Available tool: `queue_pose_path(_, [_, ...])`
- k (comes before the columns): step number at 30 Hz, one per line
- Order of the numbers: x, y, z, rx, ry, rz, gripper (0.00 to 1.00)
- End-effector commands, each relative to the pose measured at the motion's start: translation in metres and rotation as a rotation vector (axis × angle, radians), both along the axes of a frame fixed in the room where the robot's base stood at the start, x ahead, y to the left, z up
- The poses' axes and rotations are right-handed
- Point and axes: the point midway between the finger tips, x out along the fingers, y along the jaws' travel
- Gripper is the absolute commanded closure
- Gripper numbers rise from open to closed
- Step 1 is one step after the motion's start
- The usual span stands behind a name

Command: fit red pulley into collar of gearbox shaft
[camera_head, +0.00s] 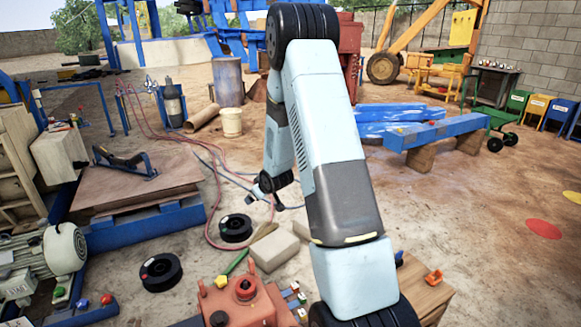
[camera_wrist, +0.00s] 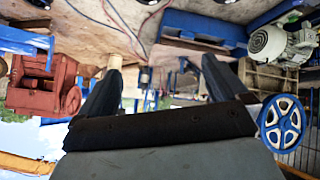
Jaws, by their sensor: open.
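A red-orange housing, apparently the gearbox (camera_head: 238,304), stands at the bottom of the head view, partly cut off by the frame. A dark round part sits on its top. I cannot make out a shaft collar. In the wrist view, where the scene appears upside down, a red wheel (camera_wrist: 72,100) is on a red machine at left. I cannot tell whether it is the task's red pulley. My gripper (camera_wrist: 158,75) is open, with its two dark fingers wide apart and nothing between them. My arm bends away in the head view, and its gripper is not clearly visible there.
Black spools (camera_head: 160,272) and a pale block (camera_head: 275,247) lie on the ground near the gearbox. A grey motor (camera_head: 45,258) sits at left. A blue beam (camera_head: 430,130) rests on blocks at right. A blue spoked wheel (camera_wrist: 283,122) shows in the wrist view.

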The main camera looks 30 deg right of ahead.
Motion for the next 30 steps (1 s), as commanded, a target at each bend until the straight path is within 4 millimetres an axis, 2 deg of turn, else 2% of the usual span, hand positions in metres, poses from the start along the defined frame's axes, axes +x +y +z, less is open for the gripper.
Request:
queue_pose_path(1, [-0.004,0.001,0.021,-0.006,0.002,-0.011,0.0])
queue_pose_path(3, [-0.011,0.003,0.045,-0.012,0.013,-0.031,0.0])
queue_pose_path(8, [-0.032,0.007,0.095,-0.02,0.041,-0.074,0.0])
queue_pose_path(15, [-0.076,0.017,0.165,-0.015,0.08,-0.138,0.0])
queue_pose_path(23, [-0.137,0.03,0.227,0.007,0.126,-0.202,0.0])
queue_pose_path(30, [-0.202,0.044,0.273,0.042,0.168,-0.251,0.0])
